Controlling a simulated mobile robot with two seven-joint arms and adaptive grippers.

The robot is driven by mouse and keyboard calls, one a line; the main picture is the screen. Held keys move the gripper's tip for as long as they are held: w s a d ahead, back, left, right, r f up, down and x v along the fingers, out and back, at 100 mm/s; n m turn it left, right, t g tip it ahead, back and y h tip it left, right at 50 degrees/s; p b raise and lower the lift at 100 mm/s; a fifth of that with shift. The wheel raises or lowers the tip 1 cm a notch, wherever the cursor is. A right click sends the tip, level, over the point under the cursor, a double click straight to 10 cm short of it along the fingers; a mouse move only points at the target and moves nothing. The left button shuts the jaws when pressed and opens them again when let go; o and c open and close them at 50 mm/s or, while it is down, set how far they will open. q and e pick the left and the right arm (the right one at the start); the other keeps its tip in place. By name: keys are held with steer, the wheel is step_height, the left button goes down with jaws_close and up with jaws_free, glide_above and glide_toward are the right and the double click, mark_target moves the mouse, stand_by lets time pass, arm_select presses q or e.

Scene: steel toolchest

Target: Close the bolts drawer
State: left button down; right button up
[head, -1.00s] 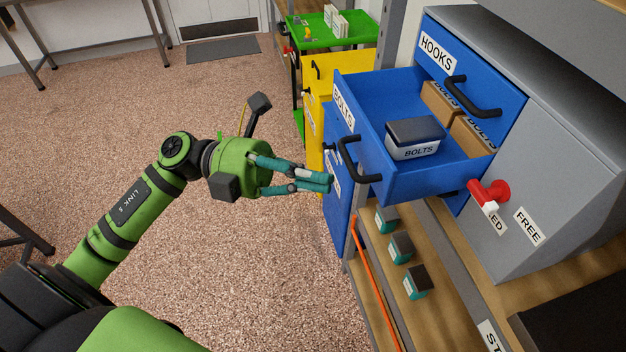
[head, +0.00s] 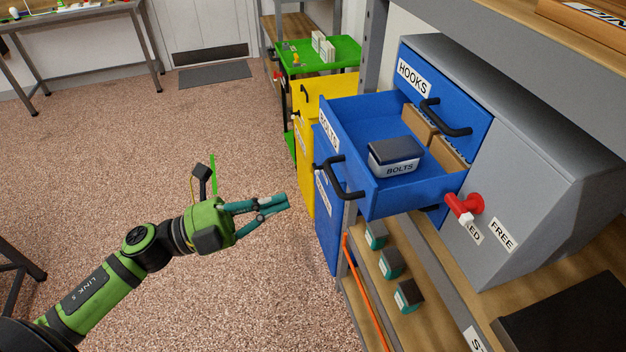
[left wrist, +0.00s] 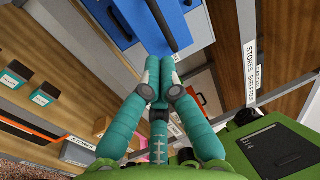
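The bolts drawer (head: 375,200) is blue, labelled BOLTS, and pulled well out of the grey chest. Its black handle (head: 345,178) is on the front. A lidded BOLTS box (head: 395,157) and brown cartons stand inside. My left gripper (head: 286,202) is left of the drawer front, apart from the handle, with its teal fingers together and nothing between them. In the left wrist view the fingers (left wrist: 158,68) meet at their tips, and a blue front with a black handle (left wrist: 162,22) shows beyond them. My right gripper is not in view.
The HOOKS drawer (head: 445,95) behind is shut. A red lever (head: 464,207) is on the chest's sloping side near the FREE label. Small dark-topped boxes (head: 391,263) sit on the shelf below. A yellow cabinet (head: 305,150) stands behind.

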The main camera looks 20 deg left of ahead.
mark_target(400, 180)
arm_select(q)
steer(key=p+x, duration=0.2)
steer(key=x, duration=0.4)
steer(key=shift+a+r, duration=0.1)
steer(key=shift+r, duration=0.1)
steer(key=shift+w+d+f+p, duration=0.1)
steer(key=shift+w+d+p, duration=0.15)
steer(key=shift+d+p, duration=0.2)
steer(key=f+x, duration=0.1)
steer(key=x, duration=0.4)
steer(key=f+p+x, duration=0.1)
steer(key=x, duration=0.4)
steer(key=f+x, duration=0.1)
steer(key=x, duration=0.5)
steer(key=shift+w+d+f, duration=0.1)
steer(key=shift+w+d, duration=0.1)
steer(key=shift+a, duration=0.1)
